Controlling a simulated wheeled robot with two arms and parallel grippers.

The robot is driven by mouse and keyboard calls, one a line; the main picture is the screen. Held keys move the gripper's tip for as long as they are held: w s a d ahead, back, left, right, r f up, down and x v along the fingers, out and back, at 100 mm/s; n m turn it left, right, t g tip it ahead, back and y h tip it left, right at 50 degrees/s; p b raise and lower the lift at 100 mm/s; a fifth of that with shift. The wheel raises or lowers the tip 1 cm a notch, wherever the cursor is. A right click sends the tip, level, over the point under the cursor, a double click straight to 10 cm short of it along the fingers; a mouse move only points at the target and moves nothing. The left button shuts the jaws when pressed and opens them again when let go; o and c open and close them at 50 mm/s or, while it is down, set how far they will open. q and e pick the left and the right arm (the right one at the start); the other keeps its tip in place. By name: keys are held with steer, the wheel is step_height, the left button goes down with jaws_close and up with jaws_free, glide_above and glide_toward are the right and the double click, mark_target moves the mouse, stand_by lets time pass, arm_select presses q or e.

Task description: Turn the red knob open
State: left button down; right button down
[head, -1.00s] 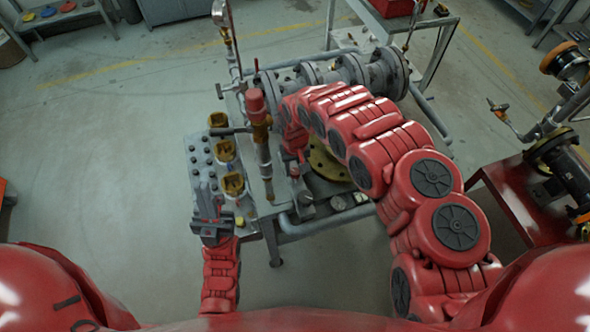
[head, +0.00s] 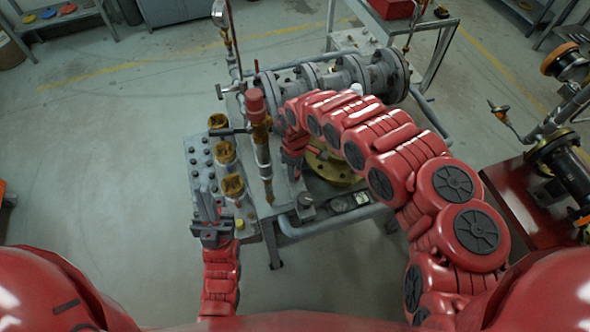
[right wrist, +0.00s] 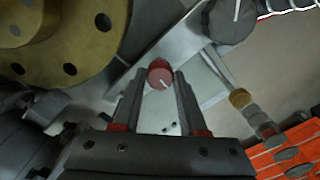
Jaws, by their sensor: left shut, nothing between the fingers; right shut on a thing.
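The red knob (right wrist: 160,72) shows in the right wrist view as a small round cap with a white mark pointing to the lower right. It sits between the tips of my right gripper (right wrist: 160,80), which is shut on it. In the head view my right gripper (head: 299,192) points down at the bench beside the brass flange, and I cannot make out the knob there. My left gripper (head: 207,208) is shut and empty, in front of the grey block with brass caps, away from the knob.
A brass flange (head: 335,170) lies right of my right gripper. A red-topped upright valve (head: 255,104) stands on its left. A grey flanged pipe (head: 350,72) runs along the back. A red stand (head: 530,210) holds another black valve at right. Open floor lies to the left.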

steer(key=shift+n, duration=0.4)
steer(key=shift+c, duration=2.2)
jaws_free()
step_height(320, 180, up, 9)
steer(key=shift+w+d+f+b, duration=0.1)
steer(key=shift+w+b, duration=0.05)
steer(key=shift+b, duration=0.25)
step_height(320, 180, up, 6)
glide_above(296, 172)
step_height(296, 172, up, 3)
steer(key=p, duration=0.3)
steer(key=shift+f+p, duration=0.15)
steer(key=shift+p, duration=0.2)
